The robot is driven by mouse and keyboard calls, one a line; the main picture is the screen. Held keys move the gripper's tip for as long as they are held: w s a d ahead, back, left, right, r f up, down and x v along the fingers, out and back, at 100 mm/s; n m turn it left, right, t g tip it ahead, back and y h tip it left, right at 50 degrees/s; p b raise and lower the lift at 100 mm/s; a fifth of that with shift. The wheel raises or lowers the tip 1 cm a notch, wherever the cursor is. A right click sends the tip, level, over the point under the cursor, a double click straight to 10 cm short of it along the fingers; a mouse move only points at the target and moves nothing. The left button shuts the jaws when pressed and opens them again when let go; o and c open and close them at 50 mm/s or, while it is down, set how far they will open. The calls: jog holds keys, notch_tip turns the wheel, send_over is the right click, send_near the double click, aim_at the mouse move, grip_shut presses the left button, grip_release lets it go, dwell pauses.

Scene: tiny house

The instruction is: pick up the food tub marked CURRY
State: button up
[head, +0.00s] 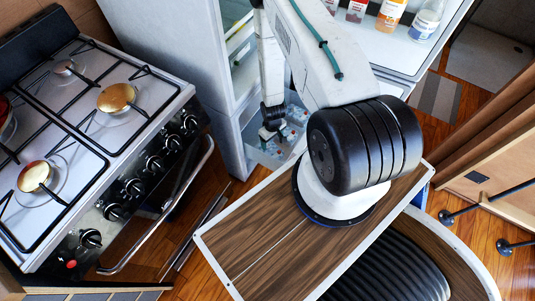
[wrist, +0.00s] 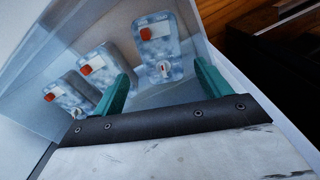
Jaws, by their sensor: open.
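Several frosted, pale blue tubs with white labels and red marks lie in a clear-sided drawer low in the fridge. The wrist view shows a right tub (wrist: 172,50), a middle tub (wrist: 112,76) and a left tub (wrist: 72,92). The label lettering is too small to read, so I cannot tell which one is marked CURRY. My gripper (wrist: 165,72) is open, its two green fingers apart, with the right tub in view between and beyond them. The left finger overlaps the middle tub in the picture. In the head view my gripper (head: 271,128) reaches down over the drawer (head: 262,157).
The open fridge door (head: 400,50) holds bottles and jars, at the upper right. A stove (head: 90,130) stands on the left. Wooden floor (head: 225,190) shows between stove and fridge. A wooden cabinet (head: 500,160) stands on the right.

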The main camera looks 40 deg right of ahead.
aim_at(271, 149)
notch_tip(271, 149, down, 7)
jog(key=shift+r, duration=0.1)
jog(key=f, duration=0.5)
jog(key=shift+w, duration=0.35)
jog(key=c, duration=1)
